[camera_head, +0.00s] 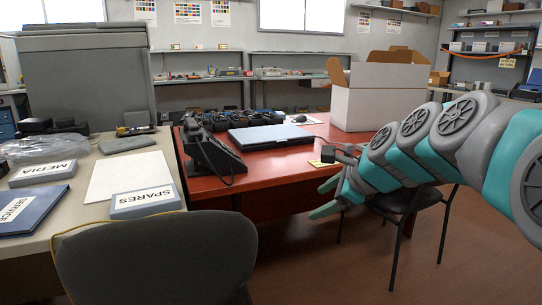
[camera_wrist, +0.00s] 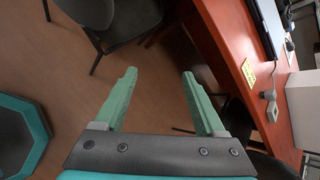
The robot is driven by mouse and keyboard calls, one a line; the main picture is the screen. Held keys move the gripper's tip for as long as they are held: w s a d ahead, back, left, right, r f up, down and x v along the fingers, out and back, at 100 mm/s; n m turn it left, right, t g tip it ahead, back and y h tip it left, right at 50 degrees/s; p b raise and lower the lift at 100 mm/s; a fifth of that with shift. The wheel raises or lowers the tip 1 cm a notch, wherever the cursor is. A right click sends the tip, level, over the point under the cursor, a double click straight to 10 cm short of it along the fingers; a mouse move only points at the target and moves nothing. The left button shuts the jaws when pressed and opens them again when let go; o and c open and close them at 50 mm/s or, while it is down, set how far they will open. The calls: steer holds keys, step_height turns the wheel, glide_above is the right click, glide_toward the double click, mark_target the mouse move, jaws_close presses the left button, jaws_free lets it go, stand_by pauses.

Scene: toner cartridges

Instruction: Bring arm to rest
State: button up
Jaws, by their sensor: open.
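My arm (camera_head: 420,136) reaches in from the right in the head view, with grey and teal links. My gripper (camera_head: 318,199) is at its end, in front of the red desk and at about the height of its top. In the wrist view my gripper (camera_wrist: 159,85) has its two green fingers wide apart, with nothing between them. Below the fingers I see the brown floor (camera_wrist: 150,75). The gripper touches nothing that I can see.
The red desk (camera_head: 271,164) holds a phone (camera_head: 208,150), a closed laptop (camera_head: 270,136) and a white box (camera_head: 378,94). A dark chair (camera_head: 408,199) stands behind my arm. Another chair (camera_head: 156,258) is in front. The left desk bears a SPARES box (camera_head: 145,202) and a MEDIA box (camera_head: 43,172).

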steer(key=s+d+f+n+g+h, duration=0.1)
steer(key=s+f+n+g, duration=0.2)
steer(key=s+f+n, duration=0.4)
steer(key=s+d+f+n+g+h, duration=0.1)
steer(key=s+f+n, duration=0.5)
steer(key=s, duration=0.9)
steer(key=s+d+f+n+g+h, duration=0.1)
steer(key=s+f+n+g+h, duration=0.2)
steer(key=s, duration=0.8)
step_height(320, 180, down, 5)
steer(key=n+g, duration=0.2)
steer(key=n, duration=0.2)
steer(key=shift+s+d+r+n, duration=0.2)
steer(key=shift+s+d+n, duration=0.05)
steer(key=shift+s+n, duration=0.05)
